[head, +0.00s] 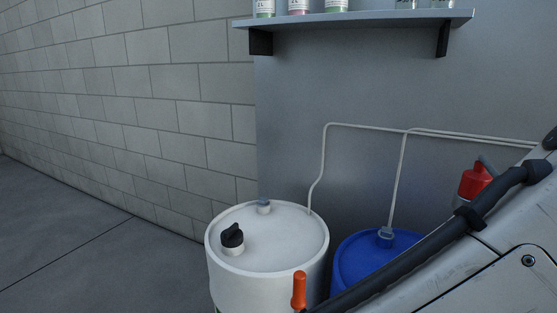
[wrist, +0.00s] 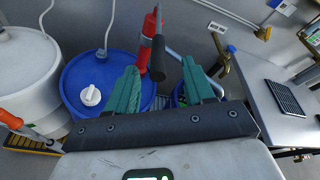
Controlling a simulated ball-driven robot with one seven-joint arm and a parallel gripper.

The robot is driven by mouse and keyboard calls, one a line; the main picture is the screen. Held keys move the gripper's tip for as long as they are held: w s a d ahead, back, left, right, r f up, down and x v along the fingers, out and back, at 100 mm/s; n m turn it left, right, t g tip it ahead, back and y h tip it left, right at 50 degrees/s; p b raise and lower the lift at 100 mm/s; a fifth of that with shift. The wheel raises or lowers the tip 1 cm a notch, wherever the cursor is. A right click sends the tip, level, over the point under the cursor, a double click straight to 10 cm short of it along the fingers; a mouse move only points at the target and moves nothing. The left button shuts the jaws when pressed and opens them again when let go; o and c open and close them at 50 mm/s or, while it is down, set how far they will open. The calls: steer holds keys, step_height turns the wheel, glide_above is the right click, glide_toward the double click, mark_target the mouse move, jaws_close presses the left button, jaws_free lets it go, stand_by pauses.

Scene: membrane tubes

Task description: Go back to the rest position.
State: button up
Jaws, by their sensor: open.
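My gripper (wrist: 162,80) shows in the wrist view with its two green fingers spread wide apart. No object is seen held between them. Behind the fingers are a red cylinder (wrist: 149,38) and a black rod-like part (wrist: 161,62); how far they are from the fingertips I cannot tell. In the head view my arm crosses the lower right, and the gripper is not visible there.
A white drum (head: 268,245) and a blue drum (head: 352,258) stand by the grey wall with thin pipes. A shelf (head: 355,20) with bottles hangs above. An orange handle (head: 299,290) rises before the drums. A grey table (wrist: 275,100) is right. Floor (head: 90,255) at left is clear.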

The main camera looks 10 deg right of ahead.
steer(key=w+f+n+t+y, duration=0.2)
steer(key=w+f+n, duration=0.55)
steer(key=n, duration=0.95)
step_height(320, 180, down, 17)
steer(key=s+n+g+y, duration=0.2)
steer(key=n+g, duration=0.2)
steer(key=n, duration=0.6)
steer(key=s+a+f+n+g+y, duration=0.3)
steer(key=s+f+n+g, duration=0.15)
steer(key=s+f, duration=0.8)
steer(key=s+a+f+n+g+y, duration=0.2)
steer(key=s+f+n+g, duration=0.3)
steer(key=s+f, duration=0.7)
step_height(320, 180, up, 18)
steer(key=w+p, duration=0.1)
steer(key=p, duration=1.9)
steer(key=shift+w+a+n+t+p, duration=0.35)
steer(key=shift+n+t+p, duration=0.05)
steer(key=shift+n+t, duration=0.05)
